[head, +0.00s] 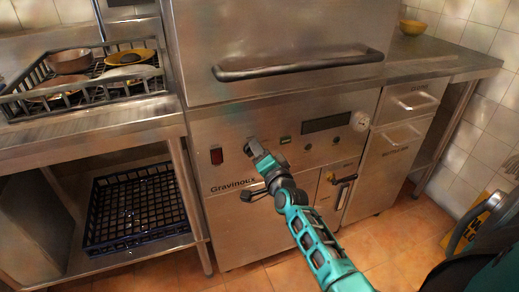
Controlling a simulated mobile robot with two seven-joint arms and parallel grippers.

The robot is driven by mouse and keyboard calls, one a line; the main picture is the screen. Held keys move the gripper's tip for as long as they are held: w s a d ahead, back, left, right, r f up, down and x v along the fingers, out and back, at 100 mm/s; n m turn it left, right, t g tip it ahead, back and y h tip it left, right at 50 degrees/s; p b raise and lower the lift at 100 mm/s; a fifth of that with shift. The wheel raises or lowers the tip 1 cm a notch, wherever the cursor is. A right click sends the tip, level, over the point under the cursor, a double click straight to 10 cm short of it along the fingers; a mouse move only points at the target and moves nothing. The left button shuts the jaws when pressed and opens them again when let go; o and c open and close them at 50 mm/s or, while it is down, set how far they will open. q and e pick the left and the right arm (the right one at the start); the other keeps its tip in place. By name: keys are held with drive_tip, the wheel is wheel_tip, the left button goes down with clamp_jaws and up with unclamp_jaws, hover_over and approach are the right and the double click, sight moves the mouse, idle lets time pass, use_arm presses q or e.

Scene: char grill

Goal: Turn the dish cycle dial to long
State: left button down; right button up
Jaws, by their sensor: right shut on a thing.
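The steel dishwasher's control panel (230,135) faces me in the middle of the head view. My right gripper (256,150) is at the left part of this panel, its arm reaching up from the bottom right. It is shut on a small control there, which looks like the dish cycle dial. The gripper covers most of the dial, so its pointer and setting cannot be read. My left gripper is not in view.
The panel also has a red switch (217,156), a dark display (326,122) and a pale round dial (359,121). A long hood handle (298,64) juts out above. A dish rack (84,97) stands left, an empty dark crate (136,240) below it.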

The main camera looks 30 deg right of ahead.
drive_tip(key=shift+d+m, duration=0.1)
drive_tip(key=shift+m, duration=1)
drive_tip(key=o, duration=1)
drive_tip(key=shift+f, duration=0.15)
drive_tip(key=shift+o, duration=0.2)
drive_tip(key=p+v, duration=0.2)
drive_tip(key=v, duration=1.1)
drive_tip(key=shift+w, duration=0.1)
